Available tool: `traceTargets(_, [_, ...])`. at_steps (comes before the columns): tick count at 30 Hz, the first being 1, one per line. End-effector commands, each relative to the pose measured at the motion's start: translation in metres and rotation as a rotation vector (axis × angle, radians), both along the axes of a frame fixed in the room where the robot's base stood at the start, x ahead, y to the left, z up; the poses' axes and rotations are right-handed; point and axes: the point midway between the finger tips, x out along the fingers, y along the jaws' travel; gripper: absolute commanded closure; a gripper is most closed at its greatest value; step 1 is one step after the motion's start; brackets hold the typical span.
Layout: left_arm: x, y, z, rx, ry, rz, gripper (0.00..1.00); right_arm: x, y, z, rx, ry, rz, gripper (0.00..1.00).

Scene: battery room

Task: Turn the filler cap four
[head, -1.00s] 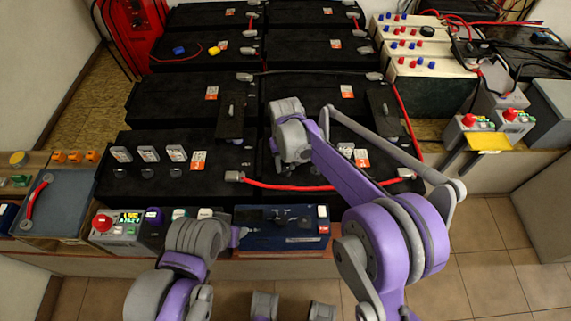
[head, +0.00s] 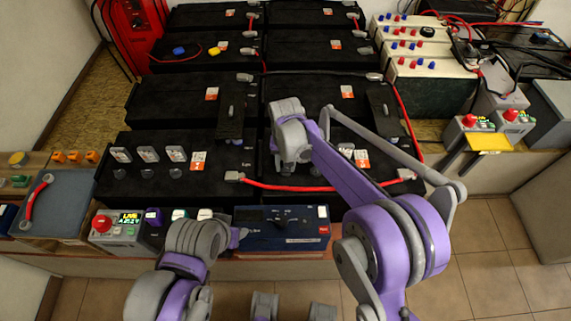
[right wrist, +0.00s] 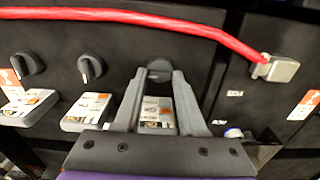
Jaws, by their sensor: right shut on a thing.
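My right gripper (right wrist: 157,76) is shut on a dark round filler cap (right wrist: 159,68), with one finger on each side of it. In the head view my right wrist (head: 290,130) hides this cap and the fingertips. The cap sits on the black battery (head: 320,205) at the front right. A white label tag (right wrist: 156,114) shows between the fingers; I cannot read it. Two more caps, a middle one (right wrist: 91,69) and an outer one (right wrist: 27,65), stand free beside it. My left gripper (head: 238,237) is mostly hidden by its own wrist, low in the head view.
A red cable (head: 310,187) runs close by the caps to a metal terminal (head: 233,176). The left battery (head: 125,195) has three caps with tags. A blue box (head: 282,236) and a grey unit with a red button (head: 103,224) stand along the front ledge.

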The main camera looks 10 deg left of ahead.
Motion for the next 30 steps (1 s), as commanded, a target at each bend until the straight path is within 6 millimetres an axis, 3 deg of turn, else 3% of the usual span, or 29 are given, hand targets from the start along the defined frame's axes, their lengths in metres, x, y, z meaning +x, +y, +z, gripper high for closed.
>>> traceTargets(1, [0.0, 0.0, 0.0, 0.0, 0.0, 0.0, 0.5, 0.001, 0.0, 0.001, 0.0, -0.001, -0.001, 1.0])
traceTargets(2, [0.0, 0.0, 0.0, 0.0, 0.0, 0.0, 0.5, 0.001, 0.0, 0.001, 0.0, -0.001, -0.001, 0.55])
traceTargets(6, [0.0, 0.0, 0.0, 0.0, 0.0, 0.0, 0.5, 0.0, 0.0, 0.0, 0.0, -0.001, -0.001, 0.3])
traceTargets(17, [0.0, 0.0, 0.001, 0.0, 0.0, 0.0, 0.5, 0.0, 0.0, 0.005, 0.0, -0.001, 0.0, 0.3])
traceTargets(30, [0.001, 0.0, 0.008, 0.0, -0.003, 0.0, 0.5, 0.0, 0.0, 0.084, 0.0, -0.001, 0.0, 0.3])
